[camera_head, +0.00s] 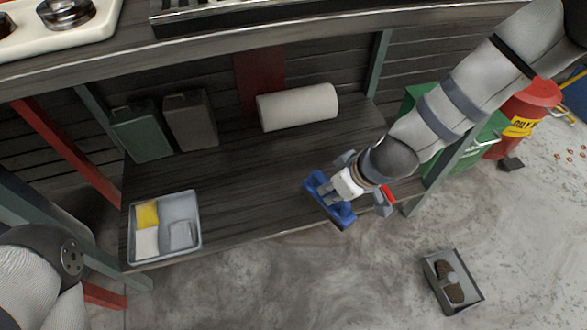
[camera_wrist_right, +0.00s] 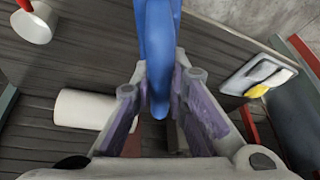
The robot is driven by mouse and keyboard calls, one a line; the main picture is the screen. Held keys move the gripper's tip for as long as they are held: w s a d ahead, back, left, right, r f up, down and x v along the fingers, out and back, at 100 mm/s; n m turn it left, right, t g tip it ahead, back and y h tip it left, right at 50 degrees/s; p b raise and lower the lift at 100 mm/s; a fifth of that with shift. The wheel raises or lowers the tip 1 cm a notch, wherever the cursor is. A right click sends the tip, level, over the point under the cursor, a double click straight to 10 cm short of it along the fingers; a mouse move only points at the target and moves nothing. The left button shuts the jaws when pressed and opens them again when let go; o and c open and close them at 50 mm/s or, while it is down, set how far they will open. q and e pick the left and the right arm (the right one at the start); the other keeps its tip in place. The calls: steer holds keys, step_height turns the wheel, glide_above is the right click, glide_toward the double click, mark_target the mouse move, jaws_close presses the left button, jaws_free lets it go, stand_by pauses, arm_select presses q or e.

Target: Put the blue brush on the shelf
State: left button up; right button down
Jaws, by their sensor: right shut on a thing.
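The blue brush (camera_head: 341,213) is in my right gripper (camera_head: 334,194), which is shut on it. In the head view the brush overlaps the front edge of the dark wooden lower shelf (camera_head: 255,175), right of its middle. I cannot tell whether it touches the boards. In the right wrist view the brush's blue body (camera_wrist_right: 158,45) runs up from between the fingers (camera_wrist_right: 160,105), with the shelf boards behind it. My left arm shows at the lower left of the head view, but its gripper is out of view.
On the shelf are a grey tray (camera_head: 196,222) with yellow, white and grey pieces, two dark canisters (camera_head: 190,120) and a white roll (camera_head: 298,107). The middle boards are clear. A table leg (camera_head: 452,165) stands right. A grey box (camera_head: 432,268) with a brown brush-like thing lies on the floor.

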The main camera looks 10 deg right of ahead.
steer(key=w+f+b, duration=0.3)
steer(key=w+f, duration=0.3)
steer(key=w+f+b, duration=0.4)
steer(key=w+f, duration=0.2)
steer(key=shift+a+f, duration=0.15)
steer(key=shift+f, duration=0.15)
steer(key=shift+r, duration=0.2)
steer(key=c, duration=2)
jaws_free()
steer(key=shift+f, duration=0.15)
steer(key=o, duration=0.4)
arm_select(q)
step_height(320, 180, down, 6)
steer(key=s+g, duration=0.1)
steer(key=s, duration=0.1)
steer(key=shift+s+f, duration=0.15)
steer(key=shift+s, duration=0.05)
steer(key=shift+d, duration=0.1)
